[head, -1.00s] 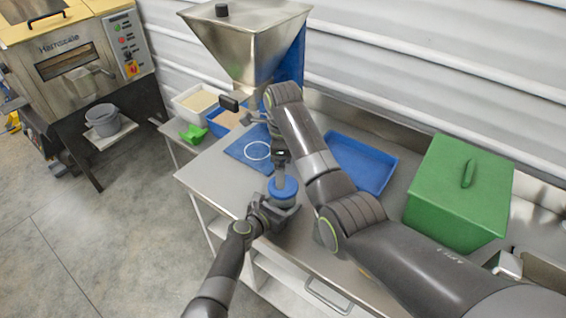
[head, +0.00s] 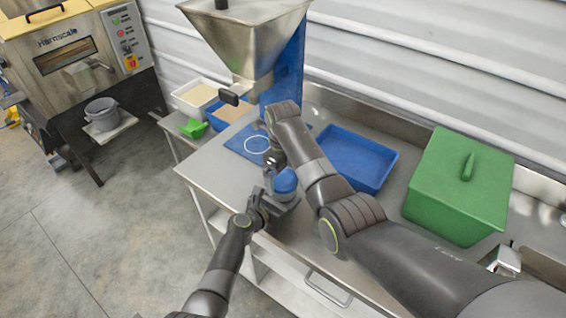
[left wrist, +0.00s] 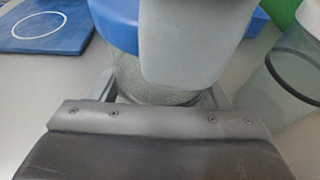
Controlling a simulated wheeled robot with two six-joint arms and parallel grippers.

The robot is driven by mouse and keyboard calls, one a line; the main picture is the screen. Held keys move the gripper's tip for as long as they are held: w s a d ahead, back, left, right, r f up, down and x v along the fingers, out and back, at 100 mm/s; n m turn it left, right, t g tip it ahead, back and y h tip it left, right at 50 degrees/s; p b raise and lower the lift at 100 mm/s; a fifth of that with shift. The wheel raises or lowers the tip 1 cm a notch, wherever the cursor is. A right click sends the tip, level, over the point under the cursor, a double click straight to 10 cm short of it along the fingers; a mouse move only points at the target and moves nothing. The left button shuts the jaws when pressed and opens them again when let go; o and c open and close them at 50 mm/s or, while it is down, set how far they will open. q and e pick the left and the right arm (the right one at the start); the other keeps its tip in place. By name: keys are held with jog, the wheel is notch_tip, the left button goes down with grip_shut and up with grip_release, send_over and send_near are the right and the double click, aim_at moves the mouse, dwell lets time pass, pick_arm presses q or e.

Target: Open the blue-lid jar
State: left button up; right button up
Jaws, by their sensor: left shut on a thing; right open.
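The jar has a blue lid (head: 287,181) and a pale, see-through body (left wrist: 150,85). It stands upright at the front of the steel table, with the lid on top. My left gripper (head: 282,207) is shut around the jar's body, low down; its fingers flank the glass in the left wrist view (left wrist: 160,98). My right gripper (head: 270,181) is open at the lid, reaching down from above. One grey finger of it covers part of the lid in the left wrist view (left wrist: 190,40). Whether it touches the lid I cannot tell.
A blue mat with a white ring (head: 243,153) lies behind the jar. A blue tray (head: 378,185) and a green lidded box (head: 455,205) stand to the right. The steel hopper (head: 245,40) rises at the back. The table left of the jar is clear.

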jog(key=shift+f, duration=0.8)
